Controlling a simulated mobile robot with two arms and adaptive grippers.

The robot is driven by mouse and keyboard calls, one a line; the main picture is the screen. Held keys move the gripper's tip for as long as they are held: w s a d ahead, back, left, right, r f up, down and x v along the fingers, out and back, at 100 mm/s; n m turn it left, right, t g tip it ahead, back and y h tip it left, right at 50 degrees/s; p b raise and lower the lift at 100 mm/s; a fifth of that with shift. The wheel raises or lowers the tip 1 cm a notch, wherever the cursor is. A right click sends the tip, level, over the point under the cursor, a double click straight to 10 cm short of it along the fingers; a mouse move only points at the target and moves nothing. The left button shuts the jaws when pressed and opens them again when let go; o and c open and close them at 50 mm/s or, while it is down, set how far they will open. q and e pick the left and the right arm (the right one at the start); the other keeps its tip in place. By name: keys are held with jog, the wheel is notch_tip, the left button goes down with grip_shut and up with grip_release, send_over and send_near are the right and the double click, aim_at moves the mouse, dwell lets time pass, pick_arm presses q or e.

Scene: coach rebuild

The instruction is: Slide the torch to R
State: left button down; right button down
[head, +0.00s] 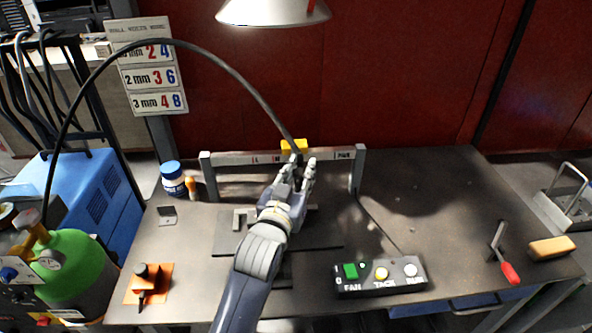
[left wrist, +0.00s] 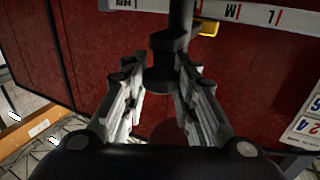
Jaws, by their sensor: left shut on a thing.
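The dark torch (head: 300,158) hangs from the long black cable at the grey rail (head: 228,159), with a yellow piece (head: 294,146) behind it. In the left wrist view the torch (left wrist: 164,62) stands between the fingers. My left gripper (head: 300,168) is shut on it. The rail also shows in the left wrist view (left wrist: 255,14), lettered upside down. An L and an M are left of the torch in the head view; a longer label is near the right end. I cannot make out an R; the torch hides part of the rail. My right gripper is not in view.
A control box (head: 380,277) with FAN, TACK and RUN stands at the bench front. A red-handled tool (head: 505,262) and brush (head: 551,248) lie right. A blue-capped jar (head: 172,180) stands left, and a lamp (head: 272,12) hangs above. The right bench top is largely clear.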

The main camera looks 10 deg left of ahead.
pick_arm(q)
jog(key=c, duration=1.3)
grip_release()
jog(key=shift+s+a, duration=0.1)
jog(key=shift+a, duration=0.15)
jog(key=s, duration=0.4)
jog(key=s+a, duration=0.1)
jog(key=s, duration=0.6)
jog(key=shift+s+a, duration=0.15)
jog(key=shift+s, duration=0.25)
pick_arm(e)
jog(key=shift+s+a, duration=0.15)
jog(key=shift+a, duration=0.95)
pick_arm(q)
jog(key=shift+f, duration=0.1)
